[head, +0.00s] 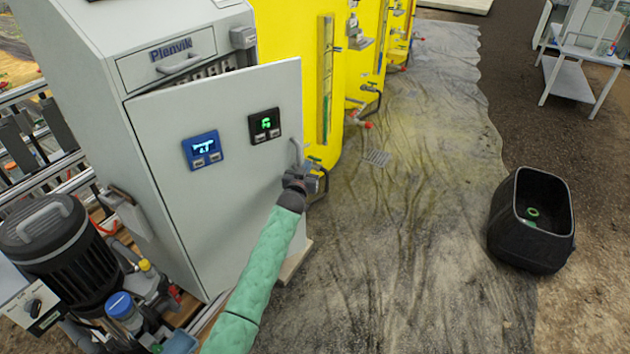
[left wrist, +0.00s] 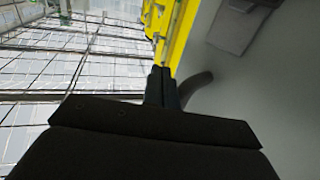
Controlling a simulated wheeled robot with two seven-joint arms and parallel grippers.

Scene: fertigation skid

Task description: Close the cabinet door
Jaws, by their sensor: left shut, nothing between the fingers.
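The grey cabinet (head: 95,75) has a front door (head: 225,200) with two small displays. The door stands ajar, with a dark gap along its top edge that is wider toward the right. Its curved handle (head: 296,152) is near the right edge. My left gripper (head: 304,177) is at that right edge, just below the handle. In the left wrist view its fingers (left wrist: 162,88) are shut and empty, beside a dark curved handle (left wrist: 196,90) on the grey panel. Whether the fingers touch the door, I cannot tell. My right gripper is not in view.
Yellow tanks (head: 285,40) with valves stand right behind the cabinet. A pump with a black motor (head: 60,245) is at the lower left. A black bin (head: 530,222) stands at the right. The sheet-covered floor (head: 420,230) between is clear.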

